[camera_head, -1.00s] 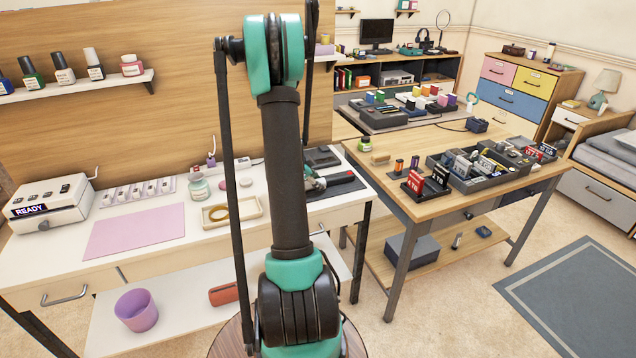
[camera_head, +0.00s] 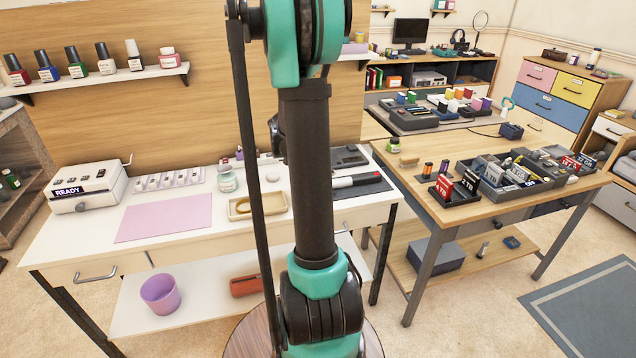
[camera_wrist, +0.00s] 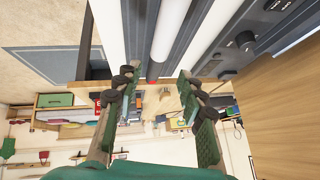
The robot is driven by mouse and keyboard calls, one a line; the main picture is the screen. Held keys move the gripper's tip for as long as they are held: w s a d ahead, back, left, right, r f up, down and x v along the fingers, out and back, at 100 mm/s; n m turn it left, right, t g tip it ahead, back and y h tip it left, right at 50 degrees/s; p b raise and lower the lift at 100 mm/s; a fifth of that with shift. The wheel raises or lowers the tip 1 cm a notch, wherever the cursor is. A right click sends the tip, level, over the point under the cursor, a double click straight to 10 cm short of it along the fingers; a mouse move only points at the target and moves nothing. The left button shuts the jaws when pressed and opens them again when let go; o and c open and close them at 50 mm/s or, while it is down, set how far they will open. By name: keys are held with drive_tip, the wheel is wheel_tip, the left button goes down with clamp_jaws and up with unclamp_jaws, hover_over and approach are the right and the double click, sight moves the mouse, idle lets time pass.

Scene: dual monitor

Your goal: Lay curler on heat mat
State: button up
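The curler (camera_head: 343,182), with a pale barrel, a dark part and a red end, lies on the dark heat mat (camera_head: 378,187) at the right end of the white table. In the wrist view, the curler's pale barrel (camera_wrist: 172,30) runs along a dark strip that looks like the heat mat (camera_wrist: 139,35), with a bit of red near its end. My gripper (camera_wrist: 156,78) is open, its two green fingers apart with nothing between them. It looks clear of the curler. In the head view my arm hides most of the gripper.
A pink mat (camera_head: 165,217), a tray with a tan ring (camera_head: 258,207) and a jar (camera_head: 227,180) stand on the white table. A READY box (camera_head: 87,188) is at its left. A wooden table (camera_head: 420,195) with drives stands to the right.

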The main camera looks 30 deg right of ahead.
drive_tip(key=s+a+f+n+t+y, duration=0.1)
drive_tip(key=s+a+n+y, duration=0.1)
drive_tip(key=s+a+n, duration=0.4)
drive_tip(key=s+a+f+n+t+y, duration=0.1)
drive_tip(key=s+a+n, duration=0.6)
drive_tip(key=a, duration=0.7)
drive_tip(key=s+a+f+n+t+y, duration=0.1)
drive_tip(key=s+a+f+n+y, duration=0.1)
drive_tip(key=s+a+n+y, duration=0.2)
drive_tip(key=s+a+n, duration=0.2)
drive_tip(key=a+n, duration=0.2)
drive_tip(key=a, duration=0.2)
drive_tip(key=shift+s+f+n+t+y, duration=0.2)
drive_tip(key=shift+f+n+t+y, duration=0.1)
drive_tip(key=shift+y, duration=0.1)
